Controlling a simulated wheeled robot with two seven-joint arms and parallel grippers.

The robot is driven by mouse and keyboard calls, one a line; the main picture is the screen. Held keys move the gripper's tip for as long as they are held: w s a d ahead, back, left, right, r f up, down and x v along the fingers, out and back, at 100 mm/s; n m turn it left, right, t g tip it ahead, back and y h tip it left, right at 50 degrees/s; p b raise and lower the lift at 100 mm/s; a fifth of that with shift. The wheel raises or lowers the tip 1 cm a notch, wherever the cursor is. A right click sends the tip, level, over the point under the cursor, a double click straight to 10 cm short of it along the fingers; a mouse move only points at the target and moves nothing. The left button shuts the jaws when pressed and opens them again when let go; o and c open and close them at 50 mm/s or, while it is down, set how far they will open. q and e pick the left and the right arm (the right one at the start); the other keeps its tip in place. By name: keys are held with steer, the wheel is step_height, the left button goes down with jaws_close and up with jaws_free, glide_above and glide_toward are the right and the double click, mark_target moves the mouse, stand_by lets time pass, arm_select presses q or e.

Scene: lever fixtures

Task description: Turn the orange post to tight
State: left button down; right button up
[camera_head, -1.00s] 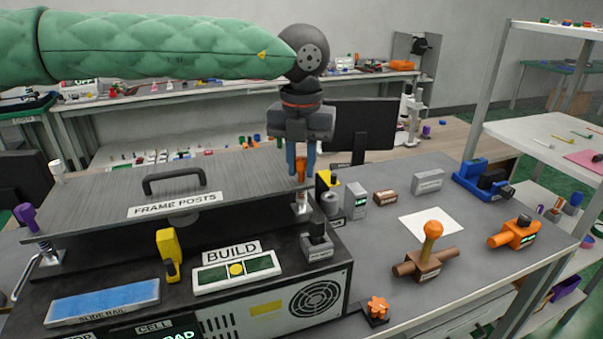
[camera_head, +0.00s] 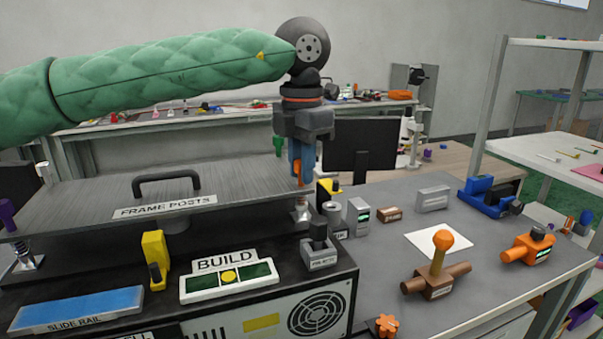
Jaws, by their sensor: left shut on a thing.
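The frame plate (camera_head: 120,190), labelled FRAME POSTS, has a black handle and posts at its corners. The orange post (camera_head: 296,168) stands at the plate's right corner above a silver threaded foot (camera_head: 300,210). My left gripper (camera_head: 303,170) points straight down from above with its blue fingers shut on the orange post. The fingers hide most of the post, and I cannot read any tight mark there. My right gripper is out of view.
A purple post (camera_head: 7,214) and a white post (camera_head: 42,172) stand at the plate's left. A green post (camera_head: 278,146) shows behind. The BUILD panel (camera_head: 228,280) is in front. An orange-knobbed lever fixture (camera_head: 438,265) stands on the right bench.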

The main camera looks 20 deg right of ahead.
arm_select(q)
steer(key=shift+m+b, duration=0.7)
steer(key=shift+m, duration=0.9)
steer(key=c, duration=1.3)
jaws_free()
steer(key=shift+r, duration=0.1)
steer(key=shift+r, duration=3.8)
